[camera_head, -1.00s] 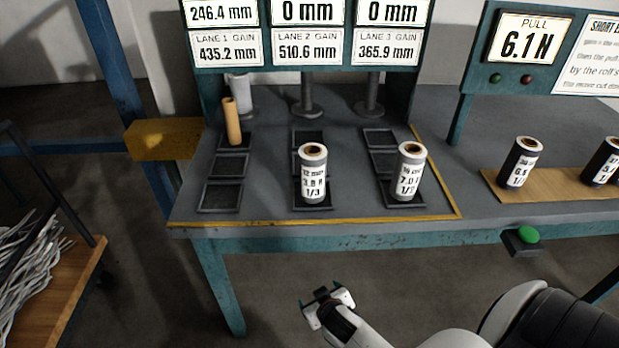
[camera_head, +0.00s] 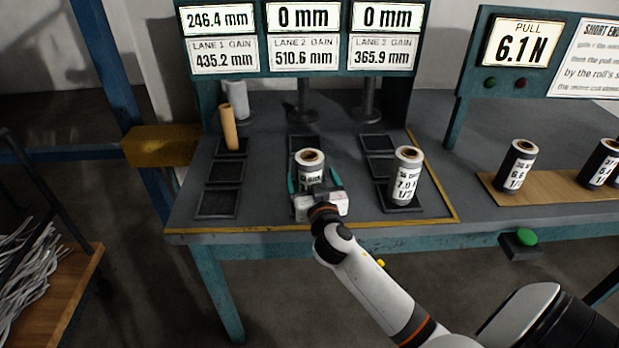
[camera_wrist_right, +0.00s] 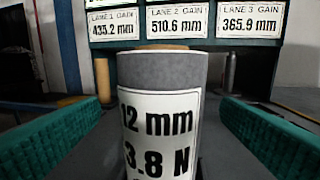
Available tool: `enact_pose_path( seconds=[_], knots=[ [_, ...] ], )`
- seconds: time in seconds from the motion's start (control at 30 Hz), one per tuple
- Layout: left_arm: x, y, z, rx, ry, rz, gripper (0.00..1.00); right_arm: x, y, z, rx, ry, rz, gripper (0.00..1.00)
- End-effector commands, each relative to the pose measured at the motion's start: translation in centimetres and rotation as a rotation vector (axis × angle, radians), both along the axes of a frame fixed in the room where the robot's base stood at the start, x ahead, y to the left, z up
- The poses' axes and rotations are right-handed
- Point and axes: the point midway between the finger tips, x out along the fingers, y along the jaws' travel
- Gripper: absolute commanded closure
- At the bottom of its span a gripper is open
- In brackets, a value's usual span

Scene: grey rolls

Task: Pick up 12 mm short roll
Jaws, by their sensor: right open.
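The 12 mm short roll (camera_head: 310,165) is a grey upright roll with a white label and a brown core, standing in the middle lane of the table. In the right wrist view the roll (camera_wrist_right: 160,110) fills the middle, its label reading 12 mm and 3.8 N. My right gripper (camera_head: 315,183) is open, with its green-padded fingers on either side of the roll. In the wrist view a gap shows between the roll and each pad. The roll's lower part is hidden by the gripper in the head view. My left gripper is not in view.
Another grey labelled roll (camera_head: 405,178) stands close by in the right lane. A bare tan core (camera_head: 229,128) stands in the left lane. The sign panel (camera_head: 303,38) rises behind the lanes.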

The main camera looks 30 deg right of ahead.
Motion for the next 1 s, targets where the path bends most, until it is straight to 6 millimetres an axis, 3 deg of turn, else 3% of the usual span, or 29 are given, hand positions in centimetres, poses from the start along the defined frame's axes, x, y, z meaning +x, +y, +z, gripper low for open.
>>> enact_pose_path(
  seconds=[0.17, 0.43, 0.73, 0.77, 1.0],
  knots=[
    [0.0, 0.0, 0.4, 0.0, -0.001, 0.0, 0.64, 1.2, -0.6, 0.1, -0.002, 0.001, -0.001, 0.13],
    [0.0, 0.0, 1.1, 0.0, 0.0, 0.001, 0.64, 4.7, -2.1, 0.0, -0.003, 0.001, 0.0, 0.13],
    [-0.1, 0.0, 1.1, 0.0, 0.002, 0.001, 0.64, 5.2, -2.3, -0.2, 0.0, 0.001, 0.0, 0.13],
    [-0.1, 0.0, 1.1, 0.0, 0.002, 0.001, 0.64, 5.2, -2.3, -0.2, 0.0, 0.001, 0.0, 0.15],
    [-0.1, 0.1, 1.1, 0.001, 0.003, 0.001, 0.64, 5.2, -2.3, -0.2, 0.0, 0.002, 0.0, 0.54]
  ],
)
